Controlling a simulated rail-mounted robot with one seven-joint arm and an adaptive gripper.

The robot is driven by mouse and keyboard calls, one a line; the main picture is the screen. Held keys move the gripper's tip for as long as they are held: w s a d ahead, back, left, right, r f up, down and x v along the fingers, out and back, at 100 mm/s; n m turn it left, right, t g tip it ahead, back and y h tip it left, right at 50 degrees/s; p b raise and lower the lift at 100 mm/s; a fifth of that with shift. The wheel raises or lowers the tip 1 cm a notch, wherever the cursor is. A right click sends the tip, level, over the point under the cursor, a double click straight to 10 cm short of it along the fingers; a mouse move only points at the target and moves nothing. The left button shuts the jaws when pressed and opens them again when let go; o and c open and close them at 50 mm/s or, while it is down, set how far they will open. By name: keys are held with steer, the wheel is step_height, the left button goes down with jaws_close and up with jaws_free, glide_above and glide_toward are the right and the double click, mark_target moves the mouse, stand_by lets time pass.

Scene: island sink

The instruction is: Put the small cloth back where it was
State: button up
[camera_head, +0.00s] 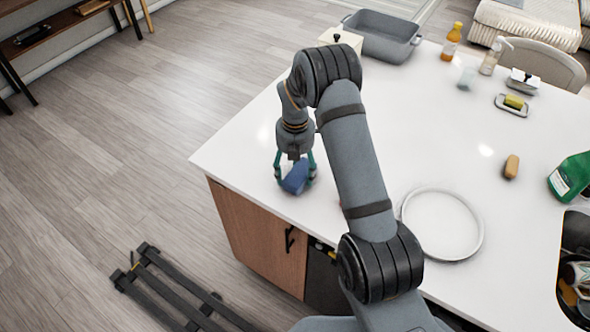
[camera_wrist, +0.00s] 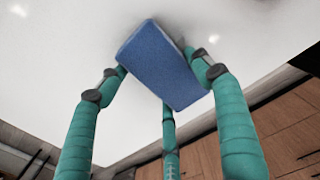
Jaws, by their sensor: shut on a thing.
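A small blue cloth (camera_head: 295,178) is held in my gripper (camera_head: 294,172) at the left front corner of the white counter in the head view. In the wrist view the blue cloth (camera_wrist: 160,65) looks like a folded block, gripped between the green fingers of my gripper (camera_wrist: 165,85). The fingers are shut on it. The cloth is close to the counter top; I cannot tell whether it touches the surface.
The white counter (camera_head: 440,130) is clear around my gripper. A round white plate (camera_head: 442,224) lies to the right of my arm. A grey basin (camera_head: 382,38), bottles (camera_head: 451,42), a sponge in a dish (camera_head: 514,102), a brown block (camera_head: 511,167) and a green bottle (camera_head: 570,178) stand farther off.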

mark_target(295, 170)
steer(key=shift+f, duration=0.25)
steer(key=o, duration=1.1)
steer(key=shift+r, duration=0.1)
step_height(295, 170, up, 12)
steer(key=shift+r+b, duration=0.2)
steer(key=shift+b, duration=0.4)
